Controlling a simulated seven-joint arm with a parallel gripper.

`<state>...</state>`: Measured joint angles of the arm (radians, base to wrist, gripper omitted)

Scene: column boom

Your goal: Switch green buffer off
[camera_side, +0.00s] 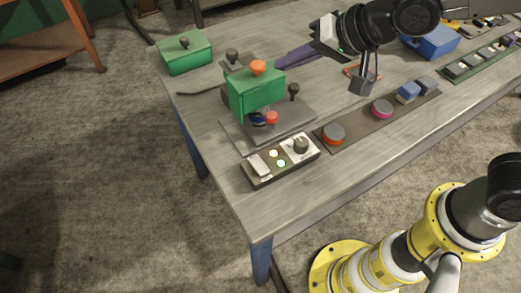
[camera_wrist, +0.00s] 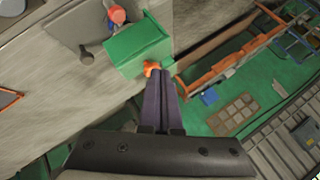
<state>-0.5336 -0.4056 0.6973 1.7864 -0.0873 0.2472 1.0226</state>
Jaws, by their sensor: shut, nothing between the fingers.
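The green buffer (camera_side: 255,92) is a green box raised over a grey base plate (camera_side: 305,112), with an orange knob (camera_side: 258,68) on top. A red knob (camera_side: 271,118) and a dark blue part sit under it. A small control panel (camera_side: 280,160) in front carries a pale rocker, two lit lamps and a dark dial. My gripper (camera_side: 277,65) has purple fingers, shut and empty, pointing left at the box. In the wrist view, the shut fingertips (camera_wrist: 160,77) are right by the orange knob (camera_wrist: 151,69) on the green box (camera_wrist: 139,45); whether they touch it, I cannot tell.
A second green box (camera_side: 185,52) with a black knob stands at the table's back left corner. A dark strip (camera_side: 360,123) with several round and blue buttons lies to the right. A blue box (camera_side: 432,42) stands at the back right. The table's front edge is clear.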

